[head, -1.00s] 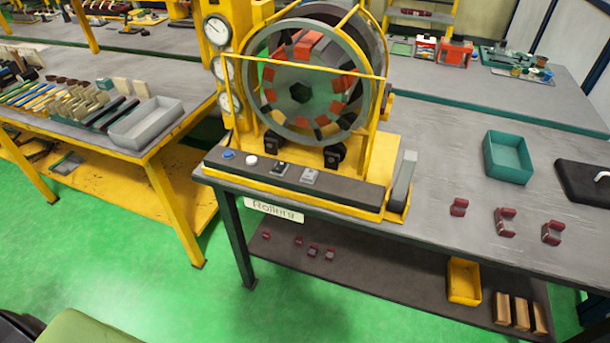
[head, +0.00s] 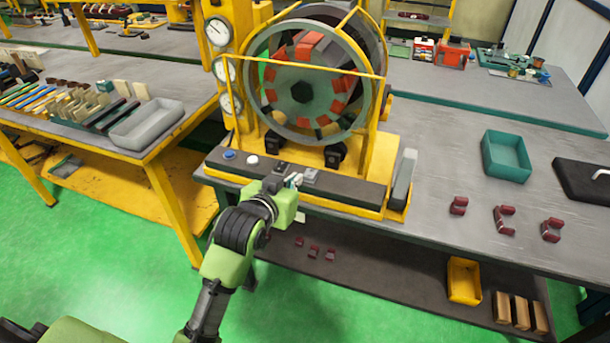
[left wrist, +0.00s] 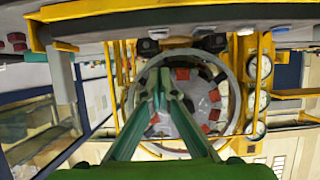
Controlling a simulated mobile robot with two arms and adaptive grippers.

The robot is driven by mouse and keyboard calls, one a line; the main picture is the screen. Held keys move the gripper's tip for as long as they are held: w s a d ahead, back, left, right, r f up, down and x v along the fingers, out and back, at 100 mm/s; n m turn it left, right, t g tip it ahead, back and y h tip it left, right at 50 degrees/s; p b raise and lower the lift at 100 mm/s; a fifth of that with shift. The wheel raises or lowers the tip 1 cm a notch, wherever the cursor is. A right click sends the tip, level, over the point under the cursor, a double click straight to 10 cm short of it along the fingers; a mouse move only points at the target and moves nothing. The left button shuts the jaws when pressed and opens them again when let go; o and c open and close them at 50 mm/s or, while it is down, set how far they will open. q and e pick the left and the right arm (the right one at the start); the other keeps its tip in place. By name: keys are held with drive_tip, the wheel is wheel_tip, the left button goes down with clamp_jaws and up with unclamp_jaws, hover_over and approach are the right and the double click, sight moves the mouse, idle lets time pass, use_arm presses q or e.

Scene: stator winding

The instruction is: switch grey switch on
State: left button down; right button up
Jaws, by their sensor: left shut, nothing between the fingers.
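The grey switch (head: 310,176) sits on the dark control panel (head: 350,189) at the front of the yellow stator stand, right of a darker switch (head: 280,167). My left gripper (head: 294,181) is shut and empty at the panel's front edge, just left of the grey switch. I cannot tell whether it touches the switch, or which way the switch is set. In the left wrist view the closed fingers (left wrist: 160,80) point towards the stator ring (left wrist: 231,95), and the grey switch cannot be made out. My right gripper is not in view.
A blue button (head: 229,155) and a white button (head: 252,160) are on the panel's left part. Yellow frame bars and gauges stand behind. A teal tray (head: 507,157) and red parts (head: 504,219) lie on the table to the right.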

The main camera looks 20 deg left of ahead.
use_arm(q)
wheel_tip(320, 180, up, 2)
drive_tip(key=shift+s+a+r, duration=0.1)
drive_tip(key=shift+r, duration=0.1)
drive_tip(key=p, duration=0.2)
hover_over(306, 185)
drive_tip(key=f, duration=0.3)
drive_tip(key=shift+w+f, duration=0.3)
drive_tip(key=shift+f, duration=0.05)
wheel_tip(306, 185, down, 3)
drive_tip(key=shift+s+r, duration=0.1)
drive_tip(key=shift+r, duration=0.05)
drive_tip(key=shift+s+f, duration=0.2)
drive_tip(key=shift+f, duration=0.5)
drive_tip(key=shift+f, duration=0.1)
